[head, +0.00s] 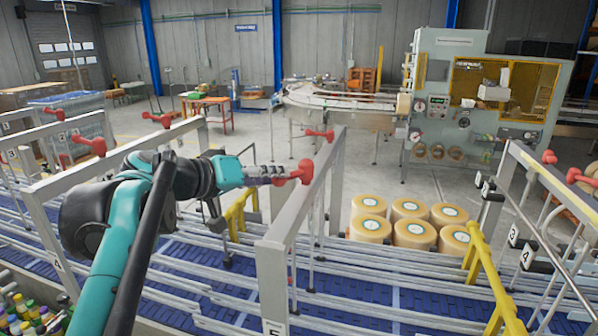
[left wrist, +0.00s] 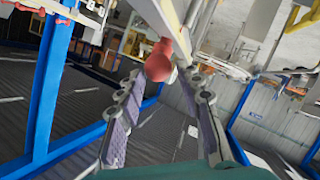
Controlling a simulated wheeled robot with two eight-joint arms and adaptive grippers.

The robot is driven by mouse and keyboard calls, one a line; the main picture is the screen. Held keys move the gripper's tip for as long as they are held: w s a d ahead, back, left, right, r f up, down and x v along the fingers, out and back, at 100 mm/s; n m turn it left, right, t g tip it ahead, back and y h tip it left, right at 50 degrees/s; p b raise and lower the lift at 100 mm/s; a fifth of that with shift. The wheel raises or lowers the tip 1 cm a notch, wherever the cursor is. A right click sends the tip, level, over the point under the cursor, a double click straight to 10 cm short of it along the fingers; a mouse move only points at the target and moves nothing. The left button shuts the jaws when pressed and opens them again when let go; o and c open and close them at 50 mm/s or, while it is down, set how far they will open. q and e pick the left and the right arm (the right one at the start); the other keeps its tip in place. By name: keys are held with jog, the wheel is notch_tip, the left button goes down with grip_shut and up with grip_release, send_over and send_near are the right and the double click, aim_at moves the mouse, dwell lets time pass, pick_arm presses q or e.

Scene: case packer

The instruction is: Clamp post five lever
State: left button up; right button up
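The post marked 5 is a pale grey frame (head: 272,270) beside the blue conveyor. A red lever (head: 303,173) with a rounded knob sits on its near part, and a second red lever (head: 320,134) is farther along the same frame. My left gripper (head: 272,178) reaches in from the left, its fingers at the nearer lever. In the left wrist view, the two fingers (left wrist: 162,82) are spread apart, and the red knob (left wrist: 160,60) shows between their tips. I cannot tell whether they touch it. My right gripper is not in view.
Blue conveyor lanes (head: 185,262) with metal rails run below. Yellow brackets (head: 490,270) stand along them. Several tan rolls (head: 411,232) lie beyond. Other frames with red levers (head: 90,144) stand left and right. Bottles (head: 25,312) are at the lower left.

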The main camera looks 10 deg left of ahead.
aim_at(294, 178)
pick_arm(q)
jog(key=p+x, duration=0.1)
jog(key=x, duration=0.1)
jog(key=shift+w+d+f, duration=0.15)
jog(key=shift+w+d, duration=0.1)
jog(key=x, duration=0.3)
jog(key=shift+w+d+f, duration=0.1)
jog(key=shift+w+f, duration=0.05)
jog(key=shift+w, duration=0.2)
jog(key=shift+s, duration=0.4)
grip_shut()
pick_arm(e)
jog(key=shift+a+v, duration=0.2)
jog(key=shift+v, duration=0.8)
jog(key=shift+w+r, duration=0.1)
